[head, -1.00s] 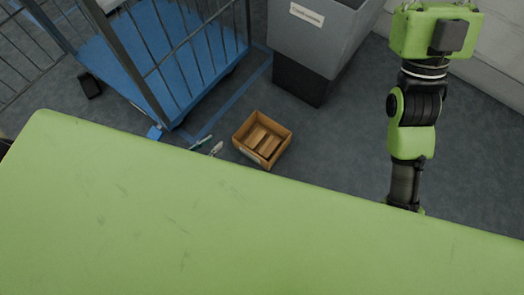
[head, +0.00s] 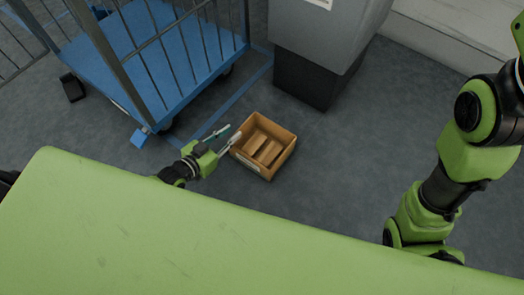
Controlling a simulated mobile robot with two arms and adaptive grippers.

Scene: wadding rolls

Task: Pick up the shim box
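The shim box (head: 278,165) is a small open brown box on the grey floor, with several wooden pieces inside and a pale label on its near side. My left gripper (head: 234,131) is just left of the box, its two fingers spread apart. One fingertip overlaps the box's left edge in the picture; I cannot tell whether it touches. Nothing shows between the fingers. My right arm's links stand at the right, but its gripper is out of view.
A blue-decked cage trolley (head: 150,60) stands behind to the left. A grey bin (head: 325,40) on a dark base stands behind the box. The floor right of the box is open.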

